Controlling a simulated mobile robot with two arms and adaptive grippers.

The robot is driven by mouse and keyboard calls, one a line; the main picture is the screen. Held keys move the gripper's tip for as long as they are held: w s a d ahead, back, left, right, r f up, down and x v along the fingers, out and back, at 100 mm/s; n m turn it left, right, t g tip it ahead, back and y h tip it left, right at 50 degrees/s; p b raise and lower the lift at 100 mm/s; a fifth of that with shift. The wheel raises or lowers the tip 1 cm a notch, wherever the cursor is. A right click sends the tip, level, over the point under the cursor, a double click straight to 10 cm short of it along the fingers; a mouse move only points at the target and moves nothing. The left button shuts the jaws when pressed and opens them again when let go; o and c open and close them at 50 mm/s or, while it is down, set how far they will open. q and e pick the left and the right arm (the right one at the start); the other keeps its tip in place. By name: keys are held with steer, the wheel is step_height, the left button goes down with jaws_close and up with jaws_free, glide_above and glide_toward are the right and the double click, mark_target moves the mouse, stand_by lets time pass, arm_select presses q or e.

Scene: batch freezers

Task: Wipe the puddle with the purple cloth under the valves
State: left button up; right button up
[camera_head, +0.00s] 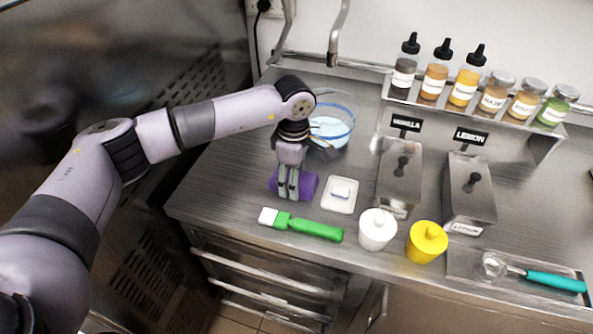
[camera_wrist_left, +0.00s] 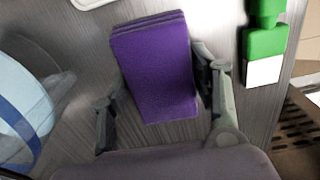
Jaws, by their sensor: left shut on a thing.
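The folded purple cloth (camera_head: 308,185) is on the steel counter below the bowl. My left gripper (camera_head: 289,193) comes down over it from above and is shut on it. In the left wrist view the cloth (camera_wrist_left: 153,65) lies between the two fingers of the gripper (camera_wrist_left: 160,100), with its folded layers showing at the far edge. Bent metal pipes (camera_head: 337,35) come down at the back wall, and they may be the valves. I cannot make out a puddle. My right gripper is not in view.
A clear bowl with pale blue contents (camera_head: 331,128) stands behind the gripper. A green brush (camera_head: 315,229), small white tray (camera_head: 339,195), white tub (camera_head: 377,229) and yellow tub (camera_head: 427,242) are close by. Metal containers (camera_head: 469,190) and a bottle rack (camera_head: 470,112) stand right.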

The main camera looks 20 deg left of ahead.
mark_target(289, 199)
arm_select(q)
steer(key=shift+s+a+p, duration=0.1)
steer(key=shift+s+p, duration=0.2)
steer(key=shift+s, duration=1.75)
steer(key=shift+w+a+b, duration=0.15)
steer(key=shift+a+b, duration=0.15)
steer(key=shift+a, duration=0.75)
steer(key=shift+w+a+f+b, duration=0.1)
steer(key=shift+w+b, duration=0.35)
steer(key=shift+w, duration=0.05)
steer(key=shift+w+a+b, duration=0.2)
steer(key=shift+w+b, duration=0.3)
steer(key=shift+w, duration=0.15)
steer(key=shift+w+d+b, duration=0.2)
steer(key=shift+w+b, duration=0.2)
steer(key=shift+w, duration=0.5)
steer(key=shift+w+b, duration=0.9)
steer(key=shift+w, duration=0.85)
